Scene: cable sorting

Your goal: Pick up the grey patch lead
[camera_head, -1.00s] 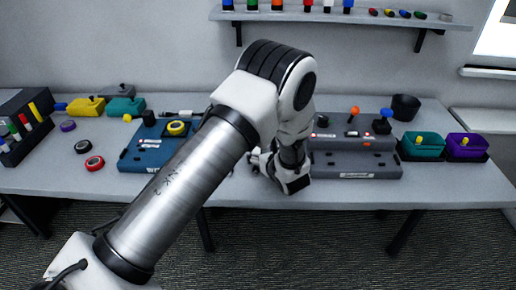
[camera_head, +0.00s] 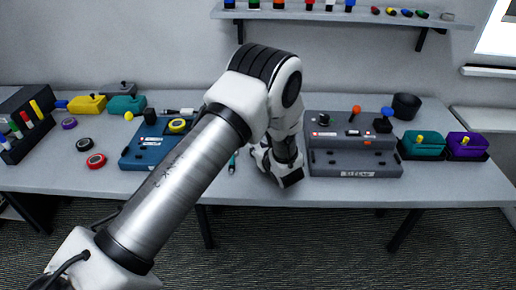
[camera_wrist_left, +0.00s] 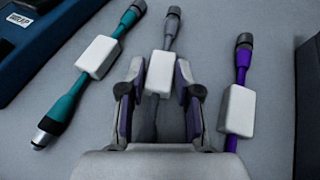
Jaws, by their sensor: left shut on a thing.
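The grey patch lead (camera_wrist_left: 169,38) lies in the middle of the left wrist view, with a white block (camera_wrist_left: 159,73) around its middle. My left gripper (camera_wrist_left: 158,80) is shut on it at the white block, one finger on each side. In the head view my left gripper (camera_head: 267,165) is low over the table between the two panels, and the arm hides the lead there. A teal lead (camera_wrist_left: 66,100) lies to its left and a purple lead (camera_wrist_left: 240,77) to its right, each with a white block. My right gripper is not in view.
A blue panel (camera_head: 142,154) stands left of the gripper and a grey panel (camera_head: 325,160) close on its right. Black and red tape rolls lie at the left. The table's front strip is mostly clear.

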